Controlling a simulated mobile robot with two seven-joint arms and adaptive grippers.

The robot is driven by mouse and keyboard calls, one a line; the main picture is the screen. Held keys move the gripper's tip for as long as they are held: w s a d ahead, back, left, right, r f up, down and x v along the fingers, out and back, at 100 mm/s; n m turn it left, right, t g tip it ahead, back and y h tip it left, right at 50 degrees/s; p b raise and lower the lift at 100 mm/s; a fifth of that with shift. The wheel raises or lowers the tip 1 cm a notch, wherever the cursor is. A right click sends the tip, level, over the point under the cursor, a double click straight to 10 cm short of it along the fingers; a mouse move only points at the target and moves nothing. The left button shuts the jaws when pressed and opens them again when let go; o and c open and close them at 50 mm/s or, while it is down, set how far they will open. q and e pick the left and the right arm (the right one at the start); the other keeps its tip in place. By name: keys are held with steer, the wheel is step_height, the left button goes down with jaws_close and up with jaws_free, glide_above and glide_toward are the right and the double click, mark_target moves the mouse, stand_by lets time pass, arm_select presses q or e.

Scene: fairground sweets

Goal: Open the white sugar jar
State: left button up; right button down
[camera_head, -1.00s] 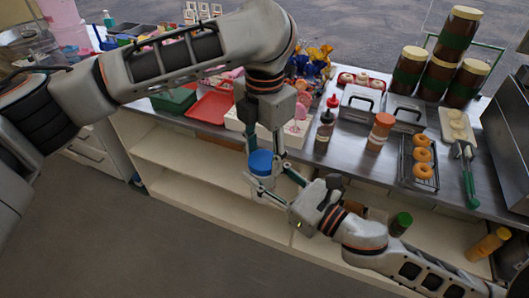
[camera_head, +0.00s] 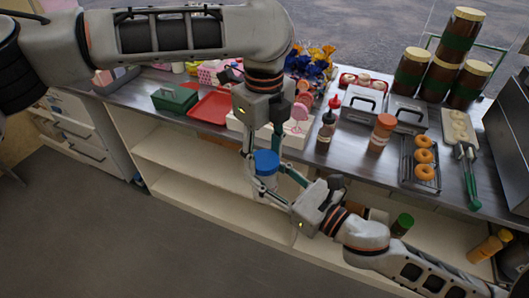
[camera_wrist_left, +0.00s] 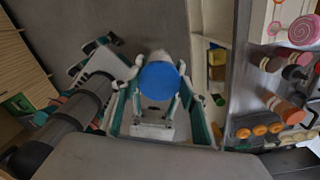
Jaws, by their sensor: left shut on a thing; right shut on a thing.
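The sugar jar has a blue lid (camera_head: 267,160) and a pale white body (camera_head: 268,179). It is held upright in the air in front of the counter, and the lid sits on it. My left gripper (camera_head: 265,163) comes down from above and is shut at the lid. In the left wrist view the round blue lid (camera_wrist_left: 160,80) lies between its fingertips (camera_wrist_left: 160,76). My right gripper (camera_head: 267,183) reaches in from the lower right and is shut on the jar's body. The fingers hide part of the body.
Open cream shelves (camera_head: 200,175) lie behind and below the jar. On the counter stand a red tray (camera_head: 212,107), a dark sauce bottle (camera_head: 326,130), an orange-capped shaker (camera_head: 381,132) and a rack of doughnuts (camera_head: 424,157). A green-capped jar (camera_head: 402,222) is near my right arm.

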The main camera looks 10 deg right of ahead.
arm_select(q)
steer(key=n, duration=0.5)
steer(key=shift+s+r+n, duration=0.1)
steer(key=shift+n, duration=0.3)
steer(key=n, duration=0.3)
steer(key=shift+n, duration=0.3)
steer(key=n, duration=0.9)
steer(key=shift+a, duration=0.1)
steer(key=shift+s+r, duration=0.1)
steer(key=shift+r, duration=0.15)
steer(key=shift+r, duration=0.85)
